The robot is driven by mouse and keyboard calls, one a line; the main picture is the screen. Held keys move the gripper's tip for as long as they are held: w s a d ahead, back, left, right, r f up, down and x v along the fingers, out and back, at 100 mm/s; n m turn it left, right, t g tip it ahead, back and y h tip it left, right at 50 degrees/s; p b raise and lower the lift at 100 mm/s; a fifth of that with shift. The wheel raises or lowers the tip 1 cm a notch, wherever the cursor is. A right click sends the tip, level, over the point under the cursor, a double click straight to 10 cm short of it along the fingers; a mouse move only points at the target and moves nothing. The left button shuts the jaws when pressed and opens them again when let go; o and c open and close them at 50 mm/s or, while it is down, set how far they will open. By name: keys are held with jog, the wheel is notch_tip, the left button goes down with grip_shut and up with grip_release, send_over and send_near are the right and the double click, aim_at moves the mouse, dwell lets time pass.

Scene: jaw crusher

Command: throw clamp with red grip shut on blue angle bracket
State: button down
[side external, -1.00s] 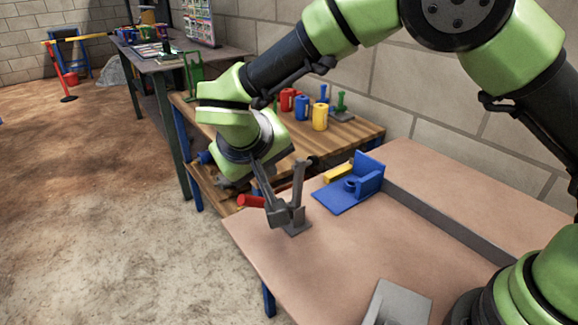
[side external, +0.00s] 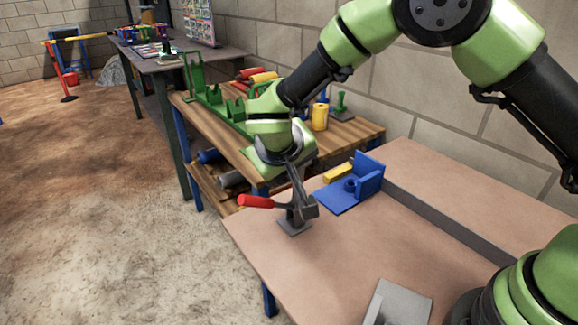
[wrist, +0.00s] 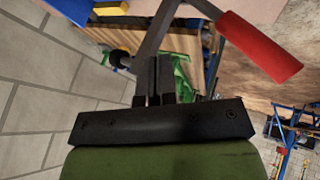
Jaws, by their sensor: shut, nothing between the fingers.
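The grey clamp stands on its small base plate (side external: 294,228) near the left edge of the tan tabletop. Its red grip (side external: 256,201) sticks out left, past the table edge; the grip also shows at upper right in the wrist view (wrist: 262,48). My gripper (side external: 298,182) points down at the clamp, fingers together and empty (wrist: 155,62); exact contact is hidden.
A yellow block (side external: 338,173) lies behind the bracket. A wooden bench (side external: 365,130) stands behind, with a green rack (side external: 215,98), a yellow mug (side external: 320,117) and other items. A grey plate (side external: 397,305) lies at the front. The tabletop's middle is clear.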

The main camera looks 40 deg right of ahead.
jog(key=shift+d+r+y, duration=0.1)
jog(key=shift+d+y, duration=0.8)
jog(key=shift+d, duration=0.15)
jog(key=shift+d+m+y, duration=0.3)
jog(key=shift+d+y, duration=0.2)
jog(key=shift+d, duration=0.25)
jog(key=d+f+y, duration=0.1)
jog(key=d+f, duration=0.3)
jog(key=d, duration=0.3)
jog(key=shift+d+f, duration=0.1)
jog(key=shift+f, duration=0.05)
